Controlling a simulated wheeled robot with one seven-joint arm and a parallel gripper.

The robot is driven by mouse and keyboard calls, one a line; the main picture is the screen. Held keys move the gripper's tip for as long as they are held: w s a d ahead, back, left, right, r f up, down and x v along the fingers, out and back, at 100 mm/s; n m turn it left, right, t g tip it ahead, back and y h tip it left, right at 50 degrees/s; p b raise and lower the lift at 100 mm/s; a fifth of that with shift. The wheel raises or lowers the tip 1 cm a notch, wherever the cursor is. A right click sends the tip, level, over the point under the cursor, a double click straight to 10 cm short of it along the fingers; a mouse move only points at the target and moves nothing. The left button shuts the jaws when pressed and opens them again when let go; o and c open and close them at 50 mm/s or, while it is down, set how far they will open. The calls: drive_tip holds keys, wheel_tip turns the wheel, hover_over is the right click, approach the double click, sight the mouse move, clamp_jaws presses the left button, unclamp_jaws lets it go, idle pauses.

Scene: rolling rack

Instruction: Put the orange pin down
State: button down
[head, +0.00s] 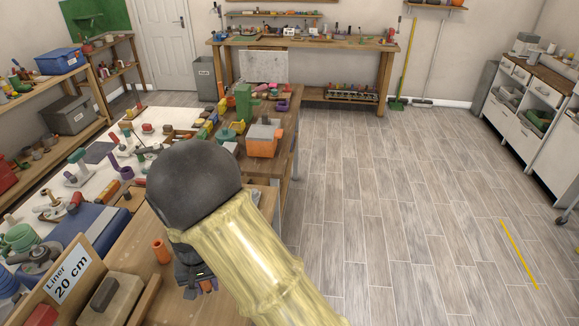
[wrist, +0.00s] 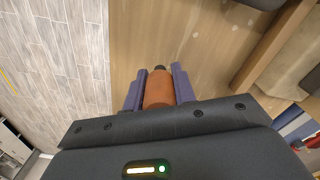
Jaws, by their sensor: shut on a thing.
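My gripper (wrist: 157,84) is shut on the orange pin (wrist: 159,91), with one purple finger on each side of it. The pin has a dark tip that points away from the wrist camera, over the wooden bench top (wrist: 190,35). I cannot tell whether the tip touches the wood. In the head view my gripper (head: 207,286) is low over the near bench, and my forearm hides much of it and the pin. A short orange cylinder (head: 160,251) stands on the bench to the left of the gripper.
A cluttered white table (head: 100,193) is further left. The floor (head: 400,220) on the right is clear.

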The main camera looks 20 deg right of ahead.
drive_tip(key=w+d+f, duration=0.1)
drive_tip(key=d, duration=0.3)
drive_tip(key=w+d+f, duration=0.1)
drive_tip(key=w+d, duration=0.1)
drive_tip(key=d, duration=0.2)
drive_tip(key=w+d+f, duration=0.2)
drive_tip(key=d, duration=0.2)
drive_tip(key=w+d+f, duration=0.1)
drive_tip(key=d+f, duration=0.2)
drive_tip(key=d, duration=0.8)
drive_tip(key=shift+w+d+f+m, duration=0.15)
drive_tip(key=shift+d+f+m, duration=0.15)
drive_tip(key=shift+d+f, duration=0.1)
